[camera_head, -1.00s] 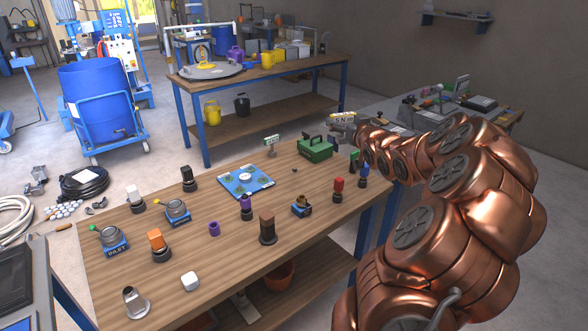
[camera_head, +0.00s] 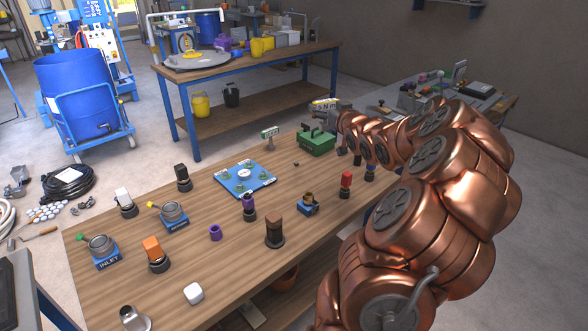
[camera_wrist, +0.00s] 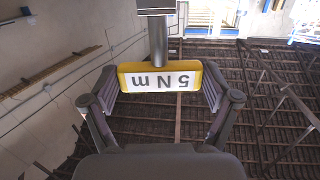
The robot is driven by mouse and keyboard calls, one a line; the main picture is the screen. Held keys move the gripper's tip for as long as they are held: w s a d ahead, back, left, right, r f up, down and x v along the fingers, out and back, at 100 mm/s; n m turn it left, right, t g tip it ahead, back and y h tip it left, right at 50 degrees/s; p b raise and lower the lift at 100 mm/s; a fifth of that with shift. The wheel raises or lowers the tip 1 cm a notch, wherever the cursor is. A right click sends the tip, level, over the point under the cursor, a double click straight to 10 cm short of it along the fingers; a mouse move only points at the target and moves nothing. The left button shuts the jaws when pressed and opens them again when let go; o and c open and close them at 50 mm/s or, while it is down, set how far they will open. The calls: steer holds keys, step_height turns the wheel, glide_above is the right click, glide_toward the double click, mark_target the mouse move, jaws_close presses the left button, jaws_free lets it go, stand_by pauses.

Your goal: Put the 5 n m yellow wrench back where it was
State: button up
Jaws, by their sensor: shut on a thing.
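The yellow 5 N m wrench (camera_wrist: 160,78) is between the fingers of my gripper (camera_wrist: 160,105) in the wrist view. Its white label reads upside down there, and a grey shaft runs from it to a block at the top edge. In the head view the yellow wrench (camera_head: 325,104) is held in my gripper (camera_head: 338,108), raised above the far right end of the wooden table, above the green case. A small stand with a green-and-white label (camera_head: 270,133) is on the table left of the green case. I cannot tell which place the wrench came from.
The wooden table (camera_head: 200,285) holds a green case (camera_head: 318,142), a blue plate (camera_head: 245,180), an inlet valve (camera_head: 104,251) and several coloured-top fittings. A second bench (camera_head: 260,75) stands behind.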

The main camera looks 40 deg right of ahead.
step_height(320, 180, down, 15)
steer(key=b, duration=1.1)
steer(key=w+d+f, duration=0.1)
steer(key=w+f, duration=0.1)
steer(key=w, duration=0.5)
steer(key=w+d+f+p, duration=0.1)
steer(key=w+d+f, duration=0.1)
steer(key=w, duration=0.6)
steer(key=shift+w+f, duration=0.25)
steer(key=shift+f, duration=0.2)
steer(key=shift+f, duration=0.1)
steer(key=shift+f, duration=0.3)
steer(key=shift+f, duration=0.25)
steer(key=o, duration=1.2)
steer(key=shift+f, duration=0.1)
